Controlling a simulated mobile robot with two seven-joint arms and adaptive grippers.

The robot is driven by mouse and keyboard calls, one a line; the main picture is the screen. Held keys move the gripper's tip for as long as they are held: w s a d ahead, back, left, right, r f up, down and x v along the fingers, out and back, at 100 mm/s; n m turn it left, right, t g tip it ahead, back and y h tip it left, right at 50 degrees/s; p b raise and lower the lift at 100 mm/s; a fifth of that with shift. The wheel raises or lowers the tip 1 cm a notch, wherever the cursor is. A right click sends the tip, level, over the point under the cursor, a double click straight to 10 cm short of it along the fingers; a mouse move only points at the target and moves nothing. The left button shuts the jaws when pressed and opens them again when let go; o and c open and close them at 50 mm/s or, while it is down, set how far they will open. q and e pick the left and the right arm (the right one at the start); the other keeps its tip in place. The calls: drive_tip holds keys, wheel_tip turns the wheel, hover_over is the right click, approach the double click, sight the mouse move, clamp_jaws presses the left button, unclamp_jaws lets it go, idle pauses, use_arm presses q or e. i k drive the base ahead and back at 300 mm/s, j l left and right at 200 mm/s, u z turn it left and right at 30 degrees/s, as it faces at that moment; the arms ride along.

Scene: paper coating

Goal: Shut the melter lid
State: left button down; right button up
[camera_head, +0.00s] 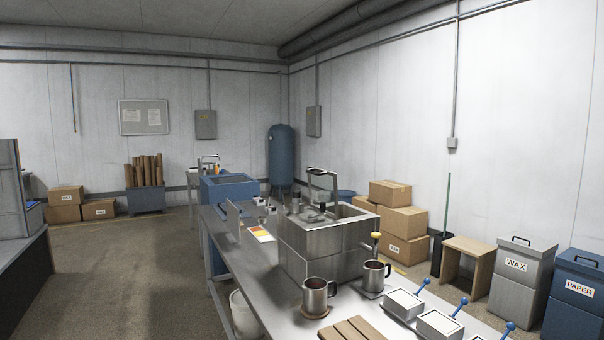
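The melter looks to be the brushed-steel box (322,248) on the metal bench, right of centre. A framed lid with a clear pane (322,187) stands raised, close to upright, over the box's far left part. The top of the box is open to the right of the lid, and its inner wall shows. What lies inside is too small to tell. Neither of my grippers is in view.
Two steel mugs (315,296) (374,277) with dark contents stand before the box. White blocks with blue handles (404,303) and a wooden slatted rack (350,329) lie nearer. A colour card (261,234) lies left of the box. WAX (518,277) and PAPER (576,296) bins stand at right.

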sight(317, 192)
drive_tip(key=i+j+z, duration=0.1)
drive_tip(key=j, duration=0.25)
drive_tip(key=i+j+z, duration=0.15)
drive_tip(key=j, duration=0.2)
drive_tip(key=j+z, duration=0.1)
drive_tip(key=j, duration=0.25)
drive_tip(key=i+j+z, duration=0.2)
drive_tip(key=i+j, duration=0.2)
drive_tip(key=j, duration=0.25)
drive_tip(key=i+j+z, duration=0.1)
drive_tip(key=j, duration=0.25)
drive_tip(key=i, duration=0.05)
